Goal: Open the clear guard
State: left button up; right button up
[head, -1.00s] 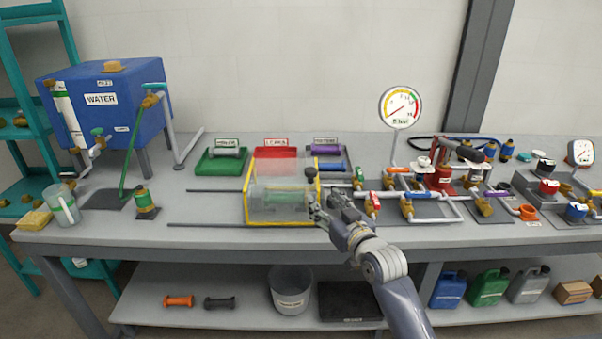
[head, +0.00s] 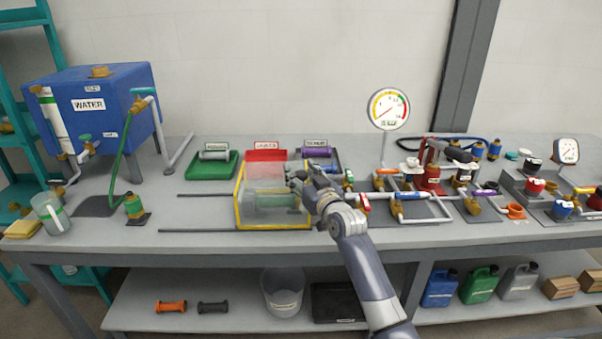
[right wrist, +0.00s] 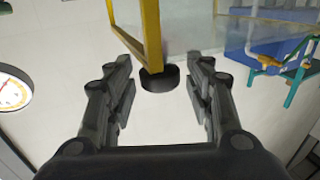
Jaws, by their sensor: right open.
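The clear guard (head: 262,178) is a see-through box with a yellow frame on the bench, with a green cylindrical part visible through it. My right gripper (head: 304,178) is at the guard's upper right corner in the head view and covers its black knob there. In the right wrist view, the black knob (right wrist: 158,79) sits at the end of the yellow frame (right wrist: 150,35), between the open fingers, with gaps on both sides. My left gripper is not in view.
A red tray (head: 266,155) is behind the guard, with a green tray (head: 200,172) to its left. Red-handled valves and pipes (head: 410,195) stand close on the right. Two thin rods (head: 200,231) lie to the left of the guard.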

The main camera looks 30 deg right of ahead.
jog(key=shift+w, duration=0.15)
grip_shut()
jog(key=shift+w, duration=0.1)
